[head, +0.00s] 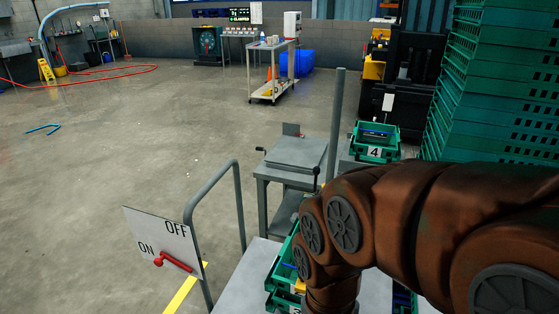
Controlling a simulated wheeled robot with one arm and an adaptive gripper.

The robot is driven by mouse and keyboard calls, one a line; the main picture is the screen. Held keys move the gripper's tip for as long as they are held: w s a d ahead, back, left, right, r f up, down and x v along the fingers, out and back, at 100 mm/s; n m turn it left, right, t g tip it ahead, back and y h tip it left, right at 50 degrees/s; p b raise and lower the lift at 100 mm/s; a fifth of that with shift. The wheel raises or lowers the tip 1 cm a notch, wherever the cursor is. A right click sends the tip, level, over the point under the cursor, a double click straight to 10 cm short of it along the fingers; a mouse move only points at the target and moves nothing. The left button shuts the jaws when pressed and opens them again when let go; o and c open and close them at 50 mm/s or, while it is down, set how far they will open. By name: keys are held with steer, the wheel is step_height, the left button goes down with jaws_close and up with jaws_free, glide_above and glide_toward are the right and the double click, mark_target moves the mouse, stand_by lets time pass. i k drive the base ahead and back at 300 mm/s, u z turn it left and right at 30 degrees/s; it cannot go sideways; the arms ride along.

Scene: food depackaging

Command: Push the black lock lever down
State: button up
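A grey machine (296,158) with a flat top stands in the middle of the head view. A small dark handle (261,149) sticks out from its upper left side, and it looks like the black lock lever, but it is too small to be sure. Another thin dark part (316,172) shows at the machine's right side; I cannot tell what it is. My brown arm comes in from the right and bends down in front of the green crates, well nearer than the machine. My gripper is out of the frame below or hidden behind the arm.
A sign marked ON and OFF (148,226) with a red lever (174,262) stands by a grey rail (238,200). A grey post (336,120) rises beside the machine. Green crate 4 (393,152) and tall green crate stacks (500,80) stand right. The floor at left is mostly clear.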

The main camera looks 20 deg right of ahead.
mark_target(316, 170)
steer(key=u, duration=0.75)
steer(key=k, duration=0.95)
steer(key=u, duration=0.95)
steer(key=k, duration=0.4)
steer(key=u, duration=0.2)
steer(key=i, duration=3)
steer(key=z, duration=0.95)
steer(key=i, duration=1.4)
steer(key=z, duration=1.75)
steer(key=i, duration=0.8)
steer(key=z, duration=0.65)
